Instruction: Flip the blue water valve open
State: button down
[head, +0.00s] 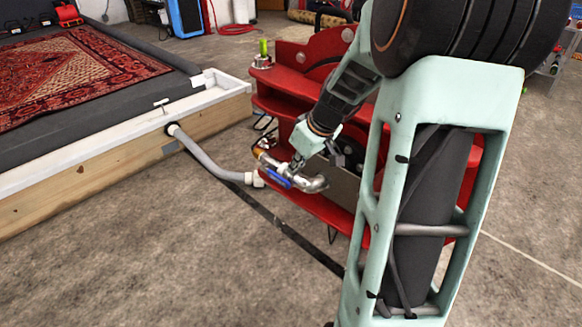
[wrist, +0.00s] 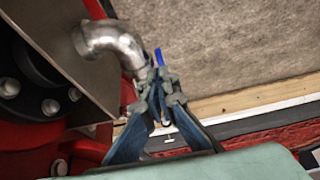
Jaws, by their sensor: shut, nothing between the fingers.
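The blue valve lever (head: 278,180) lies along a silver pipe fitting (head: 313,184) at the front of a red machine. My gripper (head: 297,164) is shut and empty, with its fingertips right at the lever, just above it in the head view. In the wrist view my gripper's fingertips (wrist: 160,82) are together, and a small blue end of the lever (wrist: 158,56) shows just past them. The silver elbow pipe (wrist: 108,42) is beside the fingertips. The fingers hide most of the lever and the valve body there. I cannot tell whether they touch the lever.
The red machine (head: 283,87) stands close around the valve, with a metal plate (wrist: 65,50) beside the pipe. A grey hose (head: 207,158) runs from the wooden-sided wash pit (head: 90,175) to the machine. A patterned rug (head: 70,75) lies in the pit. Concrete floor in front is clear.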

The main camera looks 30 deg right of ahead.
jog(key=s+d+r, duration=0.1)
jog(key=s+d, duration=0.1)
jog(key=s, duration=0.4)
jog(key=shift+r, duration=0.35)
jog(key=shift+s+a, duration=0.1)
